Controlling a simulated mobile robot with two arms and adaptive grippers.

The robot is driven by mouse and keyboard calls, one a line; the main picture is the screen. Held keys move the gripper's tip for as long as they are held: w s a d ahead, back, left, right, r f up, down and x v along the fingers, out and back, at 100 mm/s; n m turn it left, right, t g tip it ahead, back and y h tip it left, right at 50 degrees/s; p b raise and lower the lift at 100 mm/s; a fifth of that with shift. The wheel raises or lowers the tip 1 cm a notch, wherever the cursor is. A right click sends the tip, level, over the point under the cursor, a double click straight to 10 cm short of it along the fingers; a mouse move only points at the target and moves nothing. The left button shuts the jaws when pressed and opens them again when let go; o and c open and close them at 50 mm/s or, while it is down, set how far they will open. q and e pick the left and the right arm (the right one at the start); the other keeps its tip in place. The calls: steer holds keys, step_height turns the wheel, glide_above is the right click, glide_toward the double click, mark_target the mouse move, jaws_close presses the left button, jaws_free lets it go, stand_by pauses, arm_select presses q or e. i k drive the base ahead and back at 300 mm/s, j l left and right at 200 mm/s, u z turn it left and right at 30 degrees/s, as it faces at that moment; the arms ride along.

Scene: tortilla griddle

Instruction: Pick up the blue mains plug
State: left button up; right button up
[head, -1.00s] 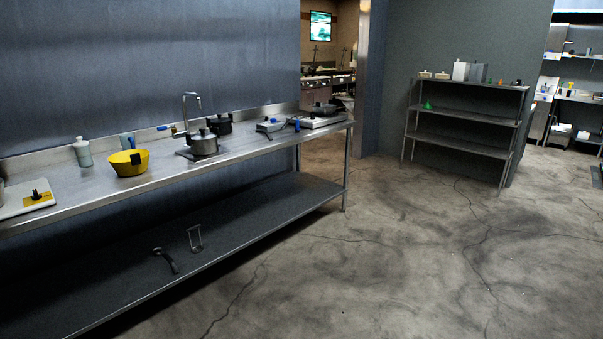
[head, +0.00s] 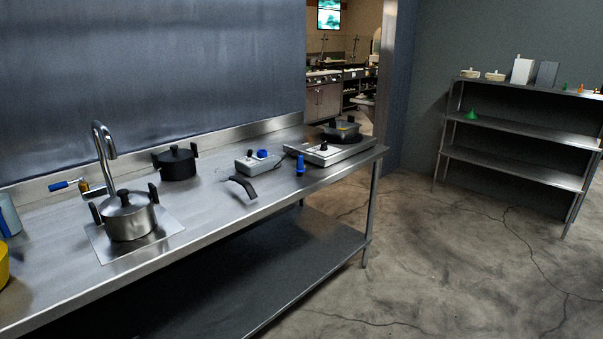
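A small blue upright piece (head: 300,165), which looks like the blue mains plug, stands on the steel counter (head: 225,208) near its right end. It is just left of a flat griddle-like unit (head: 328,150). A grey box (head: 257,163) with another blue part (head: 262,154) on top lies left of it; at this size I cannot tell for certain which blue piece is the plug. A dark curved handle-like thing (head: 243,186) lies in front of the box. Neither of my grippers shows in the head view.
A steel pot (head: 129,218) sits on a square plate under a tap (head: 104,150). A black pot (head: 176,165) stands behind. A lidded pan (head: 342,132) is on the flat unit. A shelf rack (head: 520,130) stands at right. The floor (head: 440,255) before the counter is clear.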

mark_target(300, 170)
steer(key=i+j+u, duration=0.2)
steer(key=i+j, duration=0.3)
steer(key=i+j+u, duration=0.25)
steer(key=i+j, duration=0.15)
steer(key=i, duration=0.2)
